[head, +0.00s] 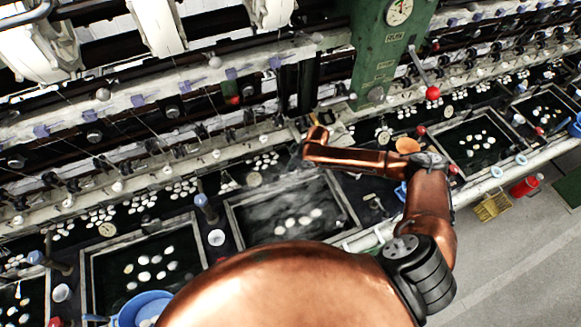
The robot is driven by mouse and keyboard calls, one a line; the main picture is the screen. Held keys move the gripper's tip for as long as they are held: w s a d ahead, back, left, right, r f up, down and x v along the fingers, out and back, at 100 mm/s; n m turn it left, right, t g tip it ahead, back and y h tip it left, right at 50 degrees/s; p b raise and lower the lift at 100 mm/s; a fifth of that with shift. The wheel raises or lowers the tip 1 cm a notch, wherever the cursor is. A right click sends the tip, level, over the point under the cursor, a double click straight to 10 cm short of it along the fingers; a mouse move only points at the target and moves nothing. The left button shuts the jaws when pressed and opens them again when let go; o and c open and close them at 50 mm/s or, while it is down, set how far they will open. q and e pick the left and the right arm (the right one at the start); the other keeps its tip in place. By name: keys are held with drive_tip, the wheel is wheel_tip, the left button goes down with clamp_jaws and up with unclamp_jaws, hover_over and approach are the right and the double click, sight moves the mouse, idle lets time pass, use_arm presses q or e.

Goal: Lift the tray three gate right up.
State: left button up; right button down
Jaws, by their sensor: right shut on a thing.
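My right arm comes up from the bottom and bends back left over the bench. My right gripper (317,123) is small and partly hidden by its copper wrist, at the back right corner of the middle dark basin (240,228). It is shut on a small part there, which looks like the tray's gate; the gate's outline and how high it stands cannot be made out. The middle basin holds dark water and several white cocoons (298,222). My left gripper is not in view.
More basins with cocoons lie left (88,275) and right (444,160) along the bench. A green post (385,50) with a gauge and a red-knobbed lever (433,92) stands behind. A blue basin (145,305) is front left.

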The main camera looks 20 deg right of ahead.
wheel_tip(320, 180, up, 5)
drive_tip(key=p, duration=0.4)
drive_tip(key=shift+f, duration=0.15)
drive_tip(key=c, duration=1.7)
unclamp_jaws()
drive_tip(key=shift+o, duration=0.2)
drive_tip(key=v, duration=0.7)
drive_tip(key=shift+s, duration=0.1)
